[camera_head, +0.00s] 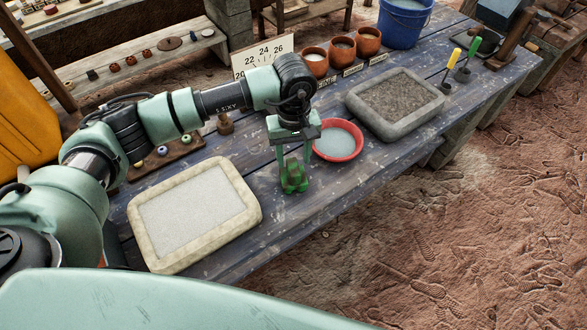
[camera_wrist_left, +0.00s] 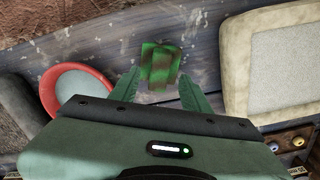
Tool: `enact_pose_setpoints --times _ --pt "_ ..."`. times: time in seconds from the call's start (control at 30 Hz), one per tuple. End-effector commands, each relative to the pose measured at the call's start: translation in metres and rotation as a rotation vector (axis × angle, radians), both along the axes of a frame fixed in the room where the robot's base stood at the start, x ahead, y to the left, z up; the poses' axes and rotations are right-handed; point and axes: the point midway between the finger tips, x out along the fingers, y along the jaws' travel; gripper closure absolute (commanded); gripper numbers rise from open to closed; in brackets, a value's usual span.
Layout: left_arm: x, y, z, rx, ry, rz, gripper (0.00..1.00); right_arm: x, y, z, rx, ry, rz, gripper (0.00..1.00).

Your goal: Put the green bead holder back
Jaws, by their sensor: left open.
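The green bead holder (camera_head: 293,181) is a small block with brown patches. It stands on the dark plank table (camera_head: 330,180) near the front edge, between a pale tray and a red bowl. In the left wrist view the holder (camera_wrist_left: 160,66) shows just beyond and between the fingertips. My left gripper (camera_head: 294,160) is open, pointing down, right over the holder. Its two fingers also show apart in the left wrist view (camera_wrist_left: 160,84). I cannot tell whether the fingers touch the holder. My right gripper is not in view.
A pale-rimmed tray (camera_head: 246,218) lies to the left and a red bowl (camera_head: 358,148) stands close to the right. A grey tray (camera_head: 434,110) lies farther right. A wooden rack with beads (camera_head: 187,146) is behind the pale tray. Clay pots (camera_head: 314,67) and a blue bucket (camera_head: 403,27) stand at the back.

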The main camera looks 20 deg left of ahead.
Motion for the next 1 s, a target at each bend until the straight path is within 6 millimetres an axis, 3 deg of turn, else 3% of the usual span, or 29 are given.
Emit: enact_pose_setpoints --times 0.2,0.4,1.0 --pt "0.0 0.0 0.041 0.0 -0.004 -0.001 0.53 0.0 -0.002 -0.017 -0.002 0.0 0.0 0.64" --pt "0.0 0.0 0.06 0.0 -0.001 -0.001 0.53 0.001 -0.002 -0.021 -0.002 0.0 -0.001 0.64" --pt "0.0 0.0 0.063 0.0 0.001 0.0 0.53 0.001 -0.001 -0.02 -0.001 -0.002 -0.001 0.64"
